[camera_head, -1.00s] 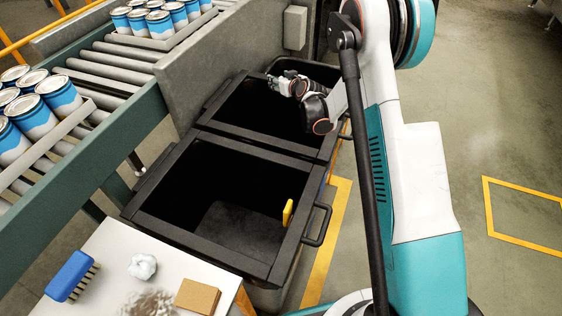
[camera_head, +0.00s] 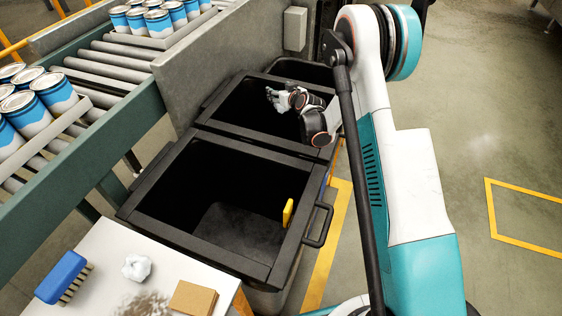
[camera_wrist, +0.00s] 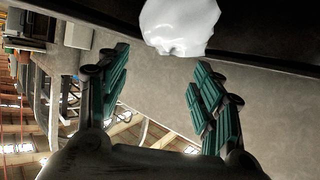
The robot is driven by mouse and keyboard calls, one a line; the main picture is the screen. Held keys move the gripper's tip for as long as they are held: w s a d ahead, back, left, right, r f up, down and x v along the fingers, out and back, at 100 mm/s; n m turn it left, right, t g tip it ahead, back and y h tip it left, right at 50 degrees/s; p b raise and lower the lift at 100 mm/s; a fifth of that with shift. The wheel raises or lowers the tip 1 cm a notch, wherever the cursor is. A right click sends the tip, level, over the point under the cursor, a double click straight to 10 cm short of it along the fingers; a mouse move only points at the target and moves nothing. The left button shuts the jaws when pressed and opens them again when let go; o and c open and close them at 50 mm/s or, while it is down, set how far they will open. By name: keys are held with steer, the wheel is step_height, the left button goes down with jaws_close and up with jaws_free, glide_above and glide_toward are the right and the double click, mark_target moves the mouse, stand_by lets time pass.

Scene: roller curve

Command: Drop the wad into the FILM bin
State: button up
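My gripper (camera_head: 271,97) is over the far black bin (camera_head: 230,139), with its fingers pointing left. In the wrist view its two green-padded fingers (camera_wrist: 161,75) stand wide apart. A white crumpled wad (camera_wrist: 180,26) shows at the top of that view, just beyond the fingertips, with no clear grip on it. A white wad (camera_head: 137,268) also lies on the pale table in the head view. I cannot tell how the two relate. No FILM label is readable on the bins.
A near black bin (camera_head: 160,217) has a yellow piece (camera_head: 287,212) at its right wall. A blue brush (camera_head: 62,277) and a tan block (camera_head: 193,298) lie on the table (camera_head: 100,245). A roller conveyor (camera_head: 100,80) with blue cans runs at left; a grey panel (camera_head: 215,65) borders the far bin.

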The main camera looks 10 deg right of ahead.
stand_by(0.3)
steer(key=v, duration=1.2)
steer(key=shift+r, duration=0.1)
